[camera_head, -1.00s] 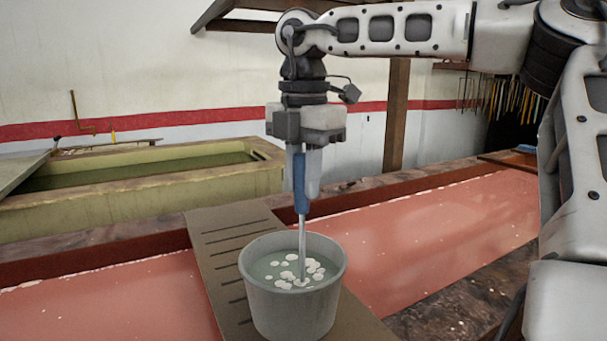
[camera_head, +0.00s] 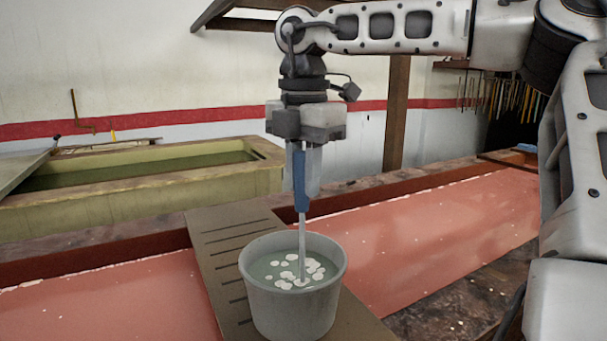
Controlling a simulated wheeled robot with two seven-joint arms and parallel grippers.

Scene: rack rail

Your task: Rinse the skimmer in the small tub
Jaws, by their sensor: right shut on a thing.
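The small tub (camera_head: 290,307) is a round grey bucket with greenish liquid and several white flecks or foam patches on its surface. The skimmer (camera_head: 301,190) has a blue handle and a thin metal shaft. It is upright, and its shaft goes down into the liquid, where its lower end is hidden or hard to make out. My right gripper (camera_head: 305,172) points straight down above the tub and is shut on the blue handle. My left gripper is not in view.
The tub stands on a slotted brown board (camera_head: 222,240) laid across a long vat of pink liquid (camera_head: 440,235). A yellowish trough (camera_head: 140,195) with green liquid stands behind at the left. Several tools hang (camera_head: 500,97) at the back right.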

